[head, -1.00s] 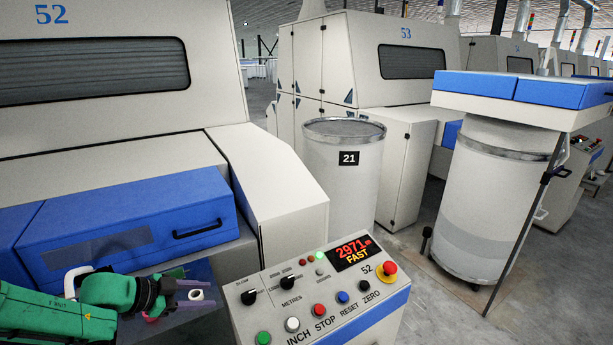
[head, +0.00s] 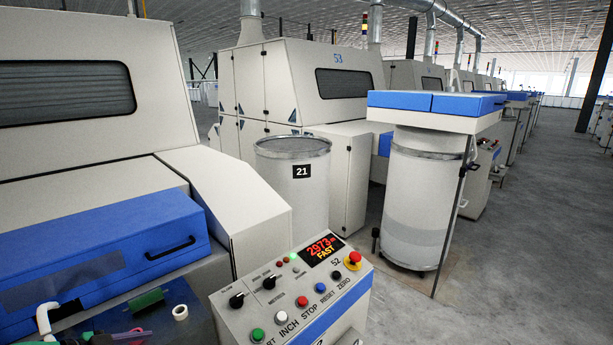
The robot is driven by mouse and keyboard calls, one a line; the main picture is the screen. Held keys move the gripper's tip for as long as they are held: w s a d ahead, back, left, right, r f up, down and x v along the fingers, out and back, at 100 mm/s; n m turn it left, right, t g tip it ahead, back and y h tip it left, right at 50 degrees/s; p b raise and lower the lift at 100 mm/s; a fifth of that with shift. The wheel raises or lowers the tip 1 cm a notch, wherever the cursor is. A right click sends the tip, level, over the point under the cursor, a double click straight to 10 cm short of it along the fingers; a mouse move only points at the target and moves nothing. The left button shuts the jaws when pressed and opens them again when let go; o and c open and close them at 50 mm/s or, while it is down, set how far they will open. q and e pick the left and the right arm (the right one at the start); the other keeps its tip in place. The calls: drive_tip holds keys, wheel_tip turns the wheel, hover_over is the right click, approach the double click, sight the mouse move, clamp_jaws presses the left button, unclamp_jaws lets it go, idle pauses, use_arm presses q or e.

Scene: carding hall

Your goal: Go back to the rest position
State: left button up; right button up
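Neither of my grippers shows in the head view now, and no part of my arms can be made out for sure. Small green and purple items at the bottom edge are cut off and hard to tell.
A machine with a blue cover (head: 110,245) fills the left side. A grey can marked 21 (head: 295,190) stands behind the panel. Another can (head: 420,205) stands under a blue-topped table (head: 435,103) at right. Grey floor (head: 540,260) is open at the far right.

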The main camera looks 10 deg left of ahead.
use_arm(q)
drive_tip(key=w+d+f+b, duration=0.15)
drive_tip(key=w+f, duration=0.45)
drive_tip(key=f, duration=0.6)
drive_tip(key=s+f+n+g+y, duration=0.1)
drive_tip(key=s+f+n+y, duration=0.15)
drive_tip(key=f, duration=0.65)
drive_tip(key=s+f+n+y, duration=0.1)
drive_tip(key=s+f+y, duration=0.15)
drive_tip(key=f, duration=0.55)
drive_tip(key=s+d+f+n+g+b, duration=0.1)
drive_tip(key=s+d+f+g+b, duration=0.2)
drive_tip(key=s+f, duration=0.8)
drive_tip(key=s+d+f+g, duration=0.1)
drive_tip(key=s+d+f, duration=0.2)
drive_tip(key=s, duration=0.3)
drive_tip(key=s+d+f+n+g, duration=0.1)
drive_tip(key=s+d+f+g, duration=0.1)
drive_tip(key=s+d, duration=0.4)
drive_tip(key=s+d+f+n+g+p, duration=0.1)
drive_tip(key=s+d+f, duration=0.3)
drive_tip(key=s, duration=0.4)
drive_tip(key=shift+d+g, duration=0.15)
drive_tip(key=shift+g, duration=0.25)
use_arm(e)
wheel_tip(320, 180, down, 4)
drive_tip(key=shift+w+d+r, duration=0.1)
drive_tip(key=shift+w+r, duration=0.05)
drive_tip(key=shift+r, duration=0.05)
